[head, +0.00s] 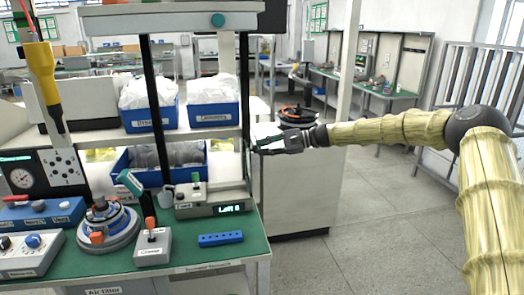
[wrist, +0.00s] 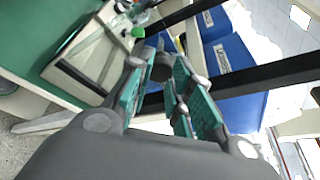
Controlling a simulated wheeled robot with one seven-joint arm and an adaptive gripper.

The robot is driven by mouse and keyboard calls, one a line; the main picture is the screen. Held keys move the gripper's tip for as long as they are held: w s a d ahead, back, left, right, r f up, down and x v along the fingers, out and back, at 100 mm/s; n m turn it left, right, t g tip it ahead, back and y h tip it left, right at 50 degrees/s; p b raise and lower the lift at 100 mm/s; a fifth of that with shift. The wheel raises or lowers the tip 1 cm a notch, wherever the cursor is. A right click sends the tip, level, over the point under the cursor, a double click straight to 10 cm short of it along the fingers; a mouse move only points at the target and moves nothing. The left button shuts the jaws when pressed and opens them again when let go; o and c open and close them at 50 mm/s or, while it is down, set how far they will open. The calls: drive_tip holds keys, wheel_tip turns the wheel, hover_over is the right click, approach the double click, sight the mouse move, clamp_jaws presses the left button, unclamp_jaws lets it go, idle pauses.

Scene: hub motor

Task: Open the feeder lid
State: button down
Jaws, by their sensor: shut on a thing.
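My gripper (head: 264,145) reaches in from the right, at the right end of the bench shelf beside its black post. In the wrist view my gripper (wrist: 160,88) has its green-padded fingers around a dark round piece (wrist: 160,67), like a knob. I cannot tell what this piece belongs to, and the fingers hide part of it. I cannot make out with certainty which thing is the feeder or its lid. A grey box with a lit green display (head: 212,202) stands on the bench, below and left of my gripper.
Blue bins (head: 213,116) with white contents stand on the shelf. A black and orange round thing (head: 297,115) is behind my gripper. The green bench (head: 215,258) holds a round fixture (head: 108,225), a switch box (head: 153,246) and a blue block (head: 220,239). Floor at right is clear.

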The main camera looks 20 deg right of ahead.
drive_tip(key=shift+f, duration=0.6)
drive_tip(key=c, duration=1.6)
unclamp_jaws()
drive_tip(key=o, duration=0.3)
drive_tip(key=shift+w+f, duration=0.15)
drive_tip(key=shift+o, duration=0.9)
drive_tip(key=shift+w+f, duration=0.15)
drive_tip(key=shift+w, duration=0.25)
drive_tip(key=v, duration=1.2)
drive_tip(key=shift+s, duration=0.2)
drive_tip(key=shift+d, duration=0.15)
